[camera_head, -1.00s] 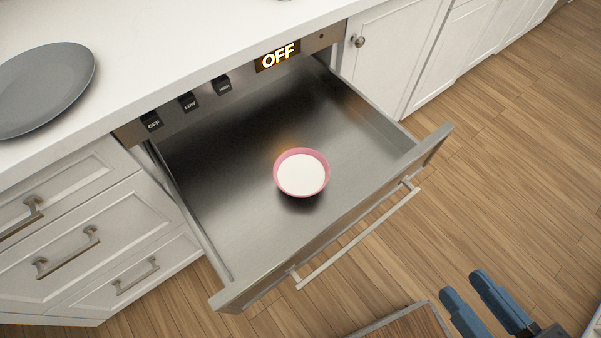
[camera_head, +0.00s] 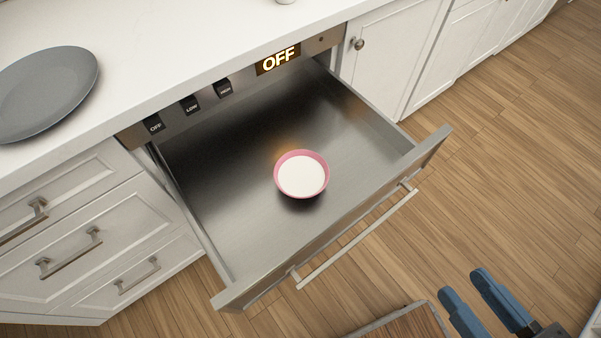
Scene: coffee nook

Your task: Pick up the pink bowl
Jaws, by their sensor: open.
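The pink bowl (camera_head: 301,197) has a white inside and sits upright in the open metal drawer (camera_head: 235,245), a little right of the drawer's middle. My gripper (camera_head: 466,287) has two blue fingers and shows at the bottom right edge. It is open and empty, outside the drawer and well apart from the bowl. The rest of my arm is mostly cut off by the frame.
The drawer's front panel and long handle (camera_head: 360,239) lie between my gripper and the bowl. A display reading OFF (camera_head: 278,59) and several black buttons are on the panel above. A grey plate (camera_head: 45,92) lies on the white counter (camera_head: 180,30). A wooden-topped object (camera_head: 405,325) is at the bottom. The drawer around the bowl is clear.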

